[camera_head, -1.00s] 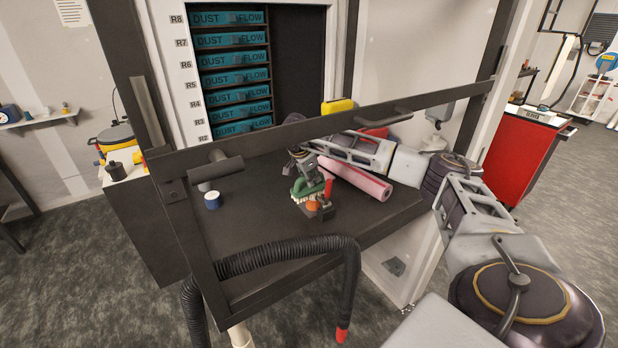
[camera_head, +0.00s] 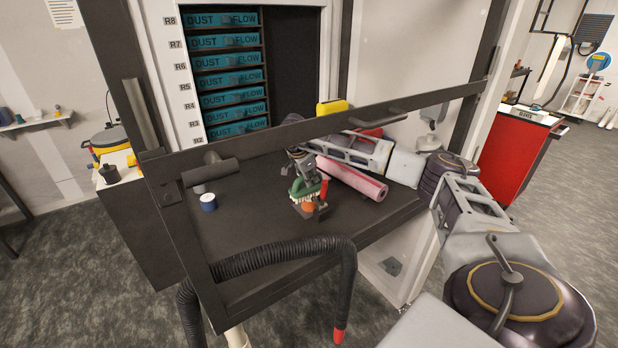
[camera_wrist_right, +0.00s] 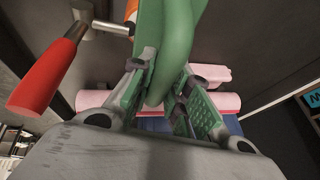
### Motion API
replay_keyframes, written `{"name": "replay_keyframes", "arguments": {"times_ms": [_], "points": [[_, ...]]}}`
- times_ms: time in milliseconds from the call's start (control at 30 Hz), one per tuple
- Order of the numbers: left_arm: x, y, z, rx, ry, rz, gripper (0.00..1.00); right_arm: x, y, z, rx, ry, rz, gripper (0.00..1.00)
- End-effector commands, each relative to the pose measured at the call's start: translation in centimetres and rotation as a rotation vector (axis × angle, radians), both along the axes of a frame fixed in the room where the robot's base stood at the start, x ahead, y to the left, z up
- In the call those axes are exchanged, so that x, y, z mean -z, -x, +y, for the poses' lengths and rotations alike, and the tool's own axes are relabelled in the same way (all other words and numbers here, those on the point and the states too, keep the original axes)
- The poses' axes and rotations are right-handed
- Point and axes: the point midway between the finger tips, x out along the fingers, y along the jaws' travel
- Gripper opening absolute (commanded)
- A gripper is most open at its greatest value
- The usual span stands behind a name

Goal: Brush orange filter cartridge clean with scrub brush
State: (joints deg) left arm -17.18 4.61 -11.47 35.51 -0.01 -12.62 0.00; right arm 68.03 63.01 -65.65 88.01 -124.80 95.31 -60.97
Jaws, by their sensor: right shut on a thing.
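My right gripper (camera_head: 303,172) reaches in over the dark bench and is shut on a green scrub brush (camera_head: 308,188) with pale bristles. The brush also shows large between the fingers in the right wrist view (camera_wrist_right: 178,45). The orange filter cartridge (camera_head: 308,206) sits in a small dark holder with a red handle (camera_head: 324,190), just below the brush. Whether the bristles touch it, I cannot tell. In the right wrist view only a sliver of the cartridge (camera_wrist_right: 131,10) shows, partly hidden behind the brush. My left gripper is out of view.
A pink roll (camera_head: 352,180) lies behind the holder, close to my right forearm. A blue and white cup (camera_head: 208,202) stands at the left of the bench. A black frame bar (camera_head: 290,134) crosses above the bench. A black hose (camera_head: 285,253) arches along its front edge.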

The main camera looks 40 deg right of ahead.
Motion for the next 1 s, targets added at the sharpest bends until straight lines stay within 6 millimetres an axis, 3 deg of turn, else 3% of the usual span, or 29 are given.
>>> {"name": "replay_keyframes", "arguments": {"times_ms": [667,1000], "points": [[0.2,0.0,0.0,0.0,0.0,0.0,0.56,0.5,0.0,-0.1,0.0,0.0,0.0,0.0],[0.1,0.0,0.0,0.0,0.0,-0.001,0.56,0.5,0.2,-1.3,0.001,0.001,0.001,0.0]]}}
